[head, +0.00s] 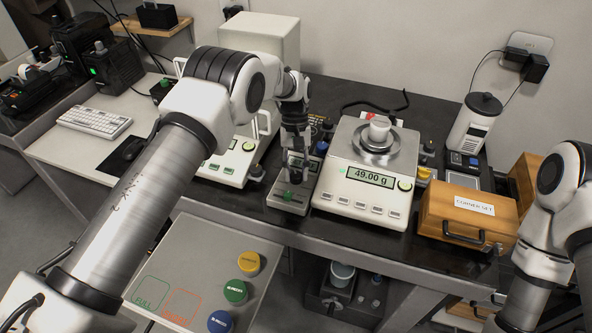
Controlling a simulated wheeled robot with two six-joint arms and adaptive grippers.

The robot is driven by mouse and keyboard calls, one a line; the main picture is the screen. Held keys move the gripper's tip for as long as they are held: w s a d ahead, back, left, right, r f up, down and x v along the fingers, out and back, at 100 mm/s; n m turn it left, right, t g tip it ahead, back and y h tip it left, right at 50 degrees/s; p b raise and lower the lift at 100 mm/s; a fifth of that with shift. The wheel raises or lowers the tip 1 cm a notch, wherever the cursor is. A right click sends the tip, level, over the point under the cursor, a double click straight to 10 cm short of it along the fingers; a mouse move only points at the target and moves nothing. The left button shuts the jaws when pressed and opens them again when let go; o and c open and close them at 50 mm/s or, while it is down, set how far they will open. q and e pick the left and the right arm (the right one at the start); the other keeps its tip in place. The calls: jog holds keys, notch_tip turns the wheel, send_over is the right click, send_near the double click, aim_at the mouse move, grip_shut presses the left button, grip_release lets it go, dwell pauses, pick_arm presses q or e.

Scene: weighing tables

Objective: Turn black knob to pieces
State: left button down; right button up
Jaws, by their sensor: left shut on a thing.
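My left gripper (296,162) reaches down from the left onto a small grey control box (287,207) between the two scales. Its fingers are shut on a dark thing at the box's top, which looks like the black knob. The fingers hide most of that knob, so its pointer and any "pieces" marking cannot be read.
A wooden case (466,212) stands right of the balance. A lower tray (205,262) holds yellow, green and blue lidded jars in front.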

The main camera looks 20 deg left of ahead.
pick_arm(q)
jog(key=c, duration=0.8)
grip_release()
jog(key=shift+f, duration=0.1)
jog(key=v, duration=1.2)
